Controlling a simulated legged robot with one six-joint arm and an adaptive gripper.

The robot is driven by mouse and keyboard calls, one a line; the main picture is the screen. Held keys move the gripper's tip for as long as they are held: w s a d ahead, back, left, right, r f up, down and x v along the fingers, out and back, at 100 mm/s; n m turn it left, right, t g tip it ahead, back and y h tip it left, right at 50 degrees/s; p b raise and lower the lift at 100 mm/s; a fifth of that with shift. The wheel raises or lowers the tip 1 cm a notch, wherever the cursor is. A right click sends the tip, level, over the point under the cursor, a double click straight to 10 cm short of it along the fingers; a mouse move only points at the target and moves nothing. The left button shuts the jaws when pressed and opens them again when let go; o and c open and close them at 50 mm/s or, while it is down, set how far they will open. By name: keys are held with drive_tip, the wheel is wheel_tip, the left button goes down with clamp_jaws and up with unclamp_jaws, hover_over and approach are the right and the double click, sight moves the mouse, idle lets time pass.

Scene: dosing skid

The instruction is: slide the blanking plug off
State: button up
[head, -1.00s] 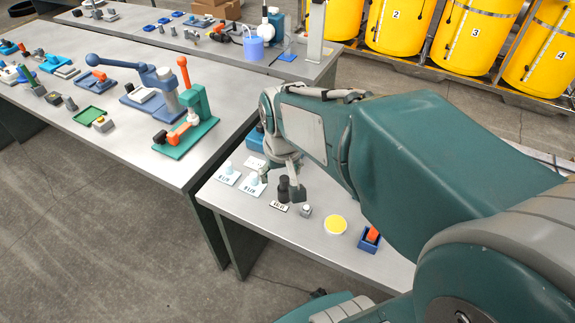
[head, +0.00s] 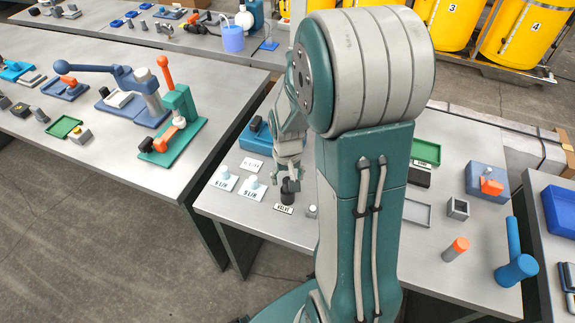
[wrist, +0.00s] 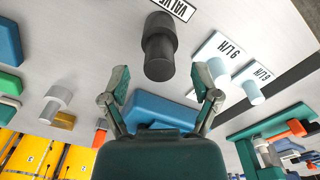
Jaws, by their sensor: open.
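A black stepped cylinder (head: 287,192) stands upright by the VALVE label on the right-hand bench; I take it to be the blanking plug on its fitting, but no seam shows clearly. In the wrist view the black cylinder (wrist: 160,47) lies ahead of my gripper (wrist: 161,90), roughly centred between its two fingers. The fingers are spread, with nothing between the tips. In the head view my gripper (head: 289,162) hangs just behind and above the cylinder; whether it touches cannot be told there. My own arm hides part of the bench to the right.
Two pale knobs on labelled white plates (wrist: 218,68) stand close beside the cylinder. A small grey round-topped piece (head: 311,211) is on its other side. A blue box (head: 257,138) sits behind. An orange-topped cylinder (head: 455,249) and blue pieces stand right of my arm.

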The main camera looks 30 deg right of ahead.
drive_tip(key=shift+f, duration=1.75)
clamp_jaws()
drive_tip(key=shift+r, duration=0.1)
drive_tip(key=shift+r, duration=3.4)
